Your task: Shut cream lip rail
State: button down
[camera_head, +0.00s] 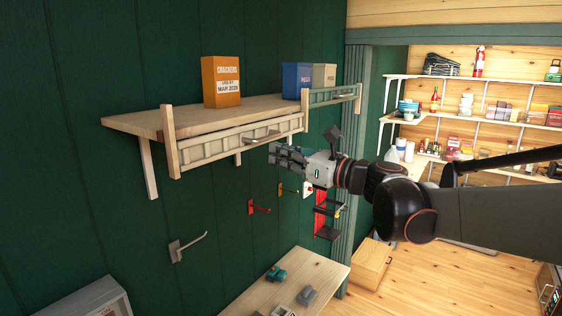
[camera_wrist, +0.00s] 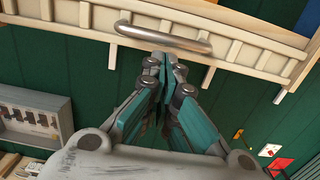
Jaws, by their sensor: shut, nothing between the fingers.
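The cream lip rail (camera_head: 215,146) is a slatted wooden strip on the front of the wall shelf (camera_head: 135,121). It hangs below the shelf's front edge, between two wooden posts. Its grey bar handle (camera_head: 262,137) is near its middle right. In the wrist view the rail (camera_wrist: 245,52) crosses the top, with the handle (camera_wrist: 165,38) in front of it. My gripper (camera_head: 273,154) is just below and in front of the handle. Its fingertips (camera_wrist: 164,66) are together and empty, close under the bar. I cannot tell whether they touch it.
A greenish rail (camera_head: 328,96) stands raised at the shelf's right end. An orange crackers box (camera_head: 221,82), a blue box (camera_head: 296,80) and a beige box (camera_head: 323,76) stand on the shelf. Wall hooks (camera_head: 258,208) and a wooden table (camera_head: 262,291) are below.

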jog(key=shift+w, duration=0.2)
jog(key=shift+s+r, duration=0.1)
jog(key=shift+s, duration=0.05)
notch_tip(320, 180, up, 7)
jog(key=p, duration=0.3)
jog(key=shift+r, duration=0.15)
